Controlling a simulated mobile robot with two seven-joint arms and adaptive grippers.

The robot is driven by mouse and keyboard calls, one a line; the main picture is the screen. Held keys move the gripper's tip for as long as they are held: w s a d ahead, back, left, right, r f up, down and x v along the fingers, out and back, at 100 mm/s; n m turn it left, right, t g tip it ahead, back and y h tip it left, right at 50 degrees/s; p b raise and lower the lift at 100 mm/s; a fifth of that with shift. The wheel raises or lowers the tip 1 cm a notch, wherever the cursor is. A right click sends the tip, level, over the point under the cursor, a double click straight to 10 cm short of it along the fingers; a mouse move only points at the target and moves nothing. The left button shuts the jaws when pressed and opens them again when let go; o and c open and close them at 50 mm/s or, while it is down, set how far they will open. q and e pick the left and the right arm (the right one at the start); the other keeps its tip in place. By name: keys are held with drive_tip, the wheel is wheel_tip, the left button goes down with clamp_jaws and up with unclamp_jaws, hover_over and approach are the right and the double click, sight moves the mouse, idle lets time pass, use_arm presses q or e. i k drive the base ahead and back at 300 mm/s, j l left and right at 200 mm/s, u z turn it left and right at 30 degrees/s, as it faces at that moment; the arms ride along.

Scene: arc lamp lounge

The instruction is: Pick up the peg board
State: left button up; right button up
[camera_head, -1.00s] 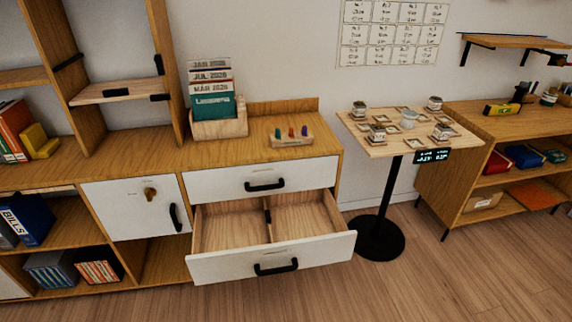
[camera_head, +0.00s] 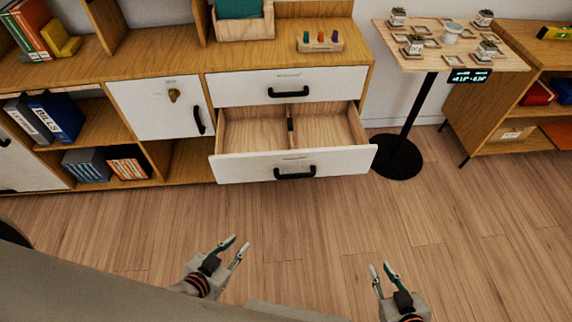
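The peg board (camera_head: 322,47) is a small light-wood block with several coloured pegs standing in it. It sits on the top of the wooden cabinet (camera_head: 270,54), near its right end. My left gripper (camera_head: 238,243) is open and empty, low in front of the cabinet over the floor. My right gripper (camera_head: 380,267) is open and empty, further right at the bottom of the view. Both grippers are well apart from the peg board.
A lower drawer (camera_head: 250,166) stands open below the peg board, sticking out from the cabinet. A wooden holder (camera_head: 243,27) stands left of the peg board. A small round-based table (camera_head: 412,62) with several cups stands at right. The floor (camera_head: 300,220) in front is clear.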

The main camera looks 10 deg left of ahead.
sight(327, 45)
drive_tip(key=i+l, duration=0.2)
drive_tip(key=l, duration=0.2)
drive_tip(key=i+l, duration=0.45)
drive_tip(key=l, duration=0.3)
